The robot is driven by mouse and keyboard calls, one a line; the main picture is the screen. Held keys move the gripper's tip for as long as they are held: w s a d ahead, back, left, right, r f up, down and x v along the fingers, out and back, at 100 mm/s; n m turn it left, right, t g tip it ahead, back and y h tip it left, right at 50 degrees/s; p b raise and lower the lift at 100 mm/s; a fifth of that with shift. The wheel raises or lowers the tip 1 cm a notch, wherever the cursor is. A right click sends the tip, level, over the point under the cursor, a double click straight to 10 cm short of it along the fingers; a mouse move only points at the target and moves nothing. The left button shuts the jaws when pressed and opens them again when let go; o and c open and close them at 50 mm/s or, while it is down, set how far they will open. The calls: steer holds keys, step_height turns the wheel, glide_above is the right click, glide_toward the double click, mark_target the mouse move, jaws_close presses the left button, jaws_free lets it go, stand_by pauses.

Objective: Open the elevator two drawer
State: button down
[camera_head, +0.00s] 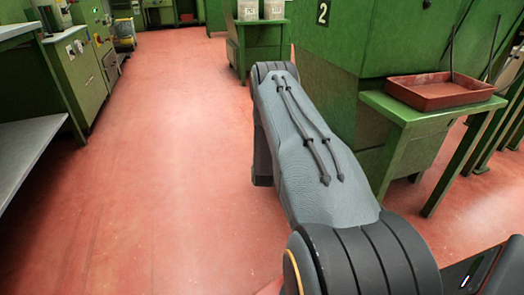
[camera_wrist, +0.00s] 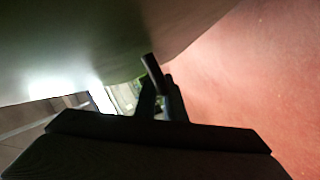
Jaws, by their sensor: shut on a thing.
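A large green cabinet marked with a "2" (camera_head: 330,50) stands at the upper right of the head view, beyond my arm. My gripper is hidden behind the arm in that view. In the wrist view my gripper (camera_wrist: 158,88) is shut on a short dark bar (camera_wrist: 151,68), which looks like a handle. The bar lies close against a smooth greenish surface (camera_wrist: 80,40) that fills the upper left. How the bar joins that surface is too dark to tell. No drawer outline shows clearly.
A green side table (camera_head: 425,112) with a reddish tray (camera_head: 440,92) adjoins the cabinet at right. Green machines (camera_head: 80,75) and a grey shelf (camera_head: 30,150) line the left. The red floor (camera_head: 150,170) between is clear. A green stand (camera_head: 262,45) is behind.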

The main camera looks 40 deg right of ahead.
steer(key=c, duration=2.1)
jaws_free()
steer(key=shift+p+v, duration=1.7)
steer(key=shift+v, duration=2.2)
